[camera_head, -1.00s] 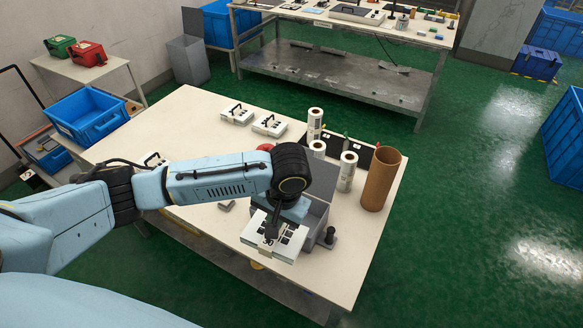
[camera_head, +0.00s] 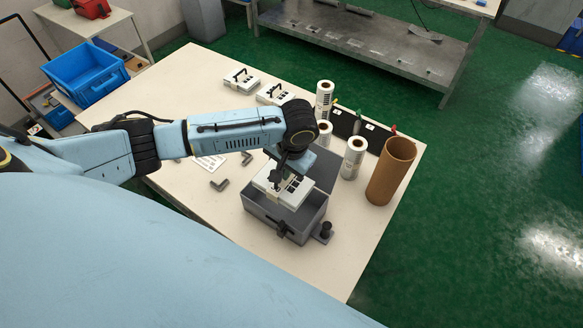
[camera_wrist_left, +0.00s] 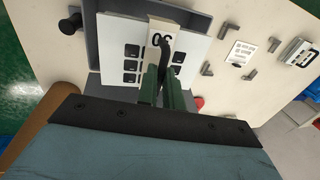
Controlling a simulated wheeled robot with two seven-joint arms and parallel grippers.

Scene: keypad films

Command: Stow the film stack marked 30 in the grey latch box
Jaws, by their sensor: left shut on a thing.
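The film stack marked 30 is a white slab with dark key squares (camera_head: 296,187) and a black handle. My left gripper (camera_head: 274,182) is shut on it and holds it over the open grey latch box (camera_head: 312,224). In the left wrist view the "30" label (camera_wrist_left: 163,38) shows beside the handle, with the gripper fingers (camera_wrist_left: 161,88) on the handle. The grey box wall (camera_wrist_left: 104,28) shows around the stack there. I cannot tell whether the stack touches the box. The box lid (camera_head: 322,168) stands open behind. My right gripper is not in view.
Two similar stacks (camera_head: 241,80) (camera_head: 275,94) lie at the back of the table (camera_head: 190,75). White rolls (camera_head: 353,158) and a brown tube (camera_head: 391,171) stand right of the box. Grey angle pieces (camera_head: 220,184) and a printed card (camera_head: 208,162) lie to its left.

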